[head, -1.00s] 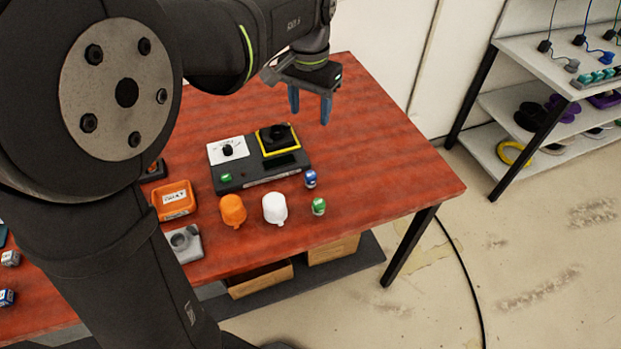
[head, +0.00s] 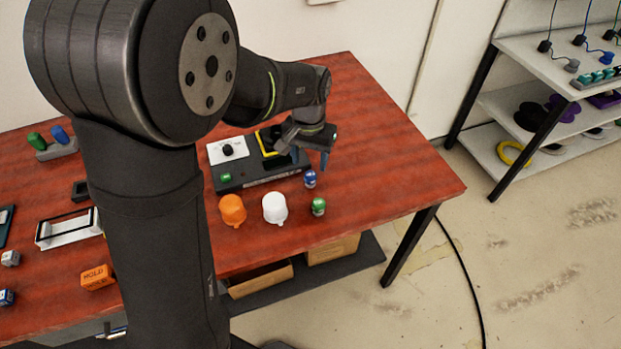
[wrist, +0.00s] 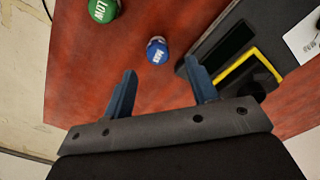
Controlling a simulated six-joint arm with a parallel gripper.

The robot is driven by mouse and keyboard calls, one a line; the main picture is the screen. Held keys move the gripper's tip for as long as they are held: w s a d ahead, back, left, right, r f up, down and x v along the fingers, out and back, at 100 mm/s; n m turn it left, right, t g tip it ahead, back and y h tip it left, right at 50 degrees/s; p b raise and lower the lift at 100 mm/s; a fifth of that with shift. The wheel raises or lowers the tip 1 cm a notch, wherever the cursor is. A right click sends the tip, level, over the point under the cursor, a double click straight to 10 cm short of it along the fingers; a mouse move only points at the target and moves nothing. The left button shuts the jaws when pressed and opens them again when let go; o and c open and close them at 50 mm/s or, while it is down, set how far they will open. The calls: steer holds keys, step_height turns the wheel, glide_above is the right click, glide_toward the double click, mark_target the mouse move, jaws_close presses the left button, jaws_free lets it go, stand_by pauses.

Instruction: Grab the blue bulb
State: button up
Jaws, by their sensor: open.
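The blue bulb (head: 310,178) stands on the red table (head: 390,150), just right of the black device (head: 262,172). In the wrist view the blue bulb (wrist: 157,50) has a white label and sits beyond the fingertips, roughly between their lines. My gripper (head: 310,158) is above the table, close to the bulb in the head view. In the wrist view my gripper (wrist: 160,78) is open with its two blue fingers apart and nothing between them. The fingers do not touch the bulb.
A green bulb (head: 318,206) marked LOW in the wrist view (wrist: 103,9) stands near the blue one. A white rounded piece (head: 275,208) and an orange one (head: 232,210) are to its left. The device has a yellow frame (wrist: 238,68). The table's right side is clear.

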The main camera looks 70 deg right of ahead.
mark_target(311, 174)
steer(key=f, duration=0.5)
steer(key=shift+s+f, duration=0.1)
steer(key=shift+s, duration=0.1)
steer(key=shift+c, duration=0.2)
steer(key=c, duration=1)
